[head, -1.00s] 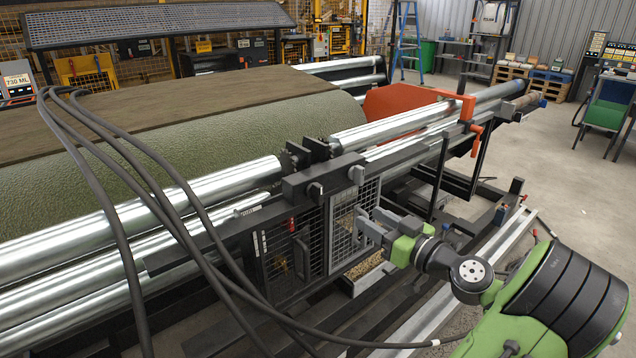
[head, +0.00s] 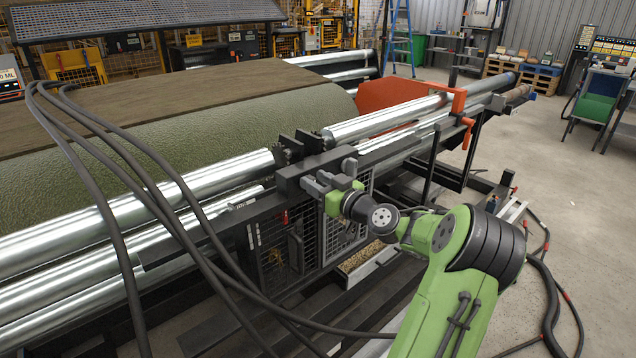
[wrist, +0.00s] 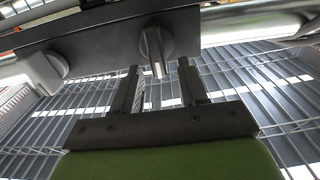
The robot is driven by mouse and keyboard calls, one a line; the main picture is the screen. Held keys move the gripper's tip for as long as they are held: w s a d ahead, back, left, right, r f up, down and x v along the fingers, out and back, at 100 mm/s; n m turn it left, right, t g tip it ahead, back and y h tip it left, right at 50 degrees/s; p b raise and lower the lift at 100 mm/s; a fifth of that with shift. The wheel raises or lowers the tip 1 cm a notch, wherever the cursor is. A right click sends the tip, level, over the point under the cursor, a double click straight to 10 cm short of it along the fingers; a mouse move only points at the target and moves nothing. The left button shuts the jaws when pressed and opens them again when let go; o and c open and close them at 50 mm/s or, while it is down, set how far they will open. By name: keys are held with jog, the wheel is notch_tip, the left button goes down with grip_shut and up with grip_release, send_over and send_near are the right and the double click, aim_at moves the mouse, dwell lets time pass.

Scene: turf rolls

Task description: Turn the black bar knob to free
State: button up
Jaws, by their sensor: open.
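My gripper (head: 318,183) is open in front of the dark block on the machine's near rail. In the wrist view, the black bar knob (wrist: 155,45) projects from the block, its bar pointing toward me. The open fingers (wrist: 158,82) stand either side of the bar's line, with the bar's end near the gap between their tips; I cannot tell whether they touch it. A second, grey knob (wrist: 45,70) is to the left in the wrist view.
Wire mesh guards (head: 283,243) hang below the block. Shiny rollers (head: 130,215) and a green turf roll (head: 230,125) lie behind. Black hoses (head: 165,215) cross the left side. An orange bracket (head: 461,103) stands to the right. The concrete floor at right is mostly clear.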

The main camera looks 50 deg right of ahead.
grip_shut()
jog(key=shift+m, duration=0.4)
jog(key=m+p, duration=0.1)
jog(key=m, duration=0.2)
jog(key=shift+d+m+p, duration=0.3)
jog(key=shift+d+p, duration=0.05)
jog(key=shift+d, duration=0.05)
jog(key=shift+s+d+f+m+p, duration=0.1)
jog(key=shift+d+f+m+p, duration=0.25)
jog(key=shift+m+p, duration=1.45)
jog(key=shift+s+d+f+m+p, duration=0.15)
jog(key=shift+f+m+p, duration=0.5)
jog(key=shift+m, duration=2.1)
jog(key=shift+w+d+f+m+p, duration=0.1)
jog(key=shift+d+f+m+p, duration=0.15)
jog(key=shift+m+p, duration=1.6)
jog(key=shift+m+b, duration=0.35)
jog(key=shift+m, duration=0.15)
